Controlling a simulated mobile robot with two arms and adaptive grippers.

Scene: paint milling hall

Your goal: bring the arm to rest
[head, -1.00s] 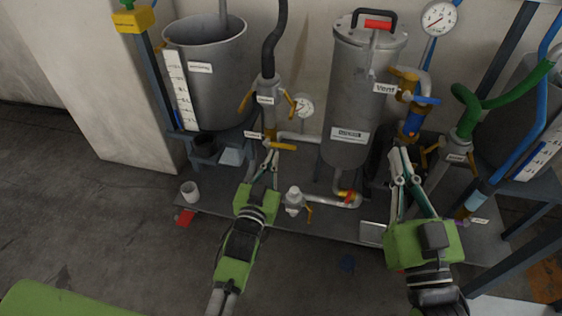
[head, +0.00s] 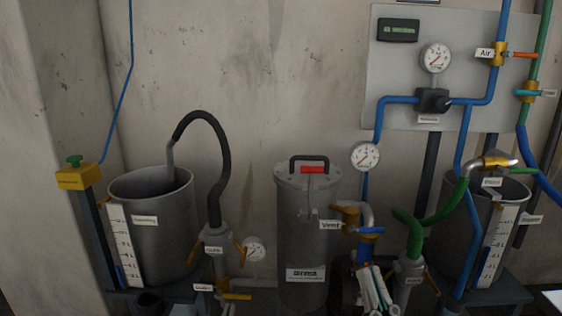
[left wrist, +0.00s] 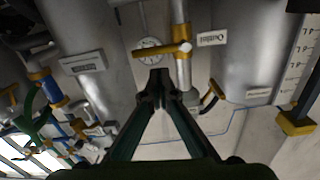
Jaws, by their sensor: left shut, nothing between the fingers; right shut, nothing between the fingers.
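My left gripper (left wrist: 160,78) shows in the left wrist view, its two fingers meeting at the tips with nothing between them. Its tips appear just below a yellow valve handle (left wrist: 160,52) on a pipe labelled "Outlet"; I cannot tell whether they touch it. It is out of the head view. My right gripper (head: 372,278) is at the bottom of the head view, in front of the blue pipe below the vent valve. It is shut and empty, and its arm is cut off by the frame edge.
A grey lidded filter vessel (head: 306,235) stands in the middle. An open tank (head: 153,240) stands left and another tank (head: 470,225) right, with hoses and valves between. A panel (head: 405,75) with gauges hangs on the back wall. The lower pipework is crowded.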

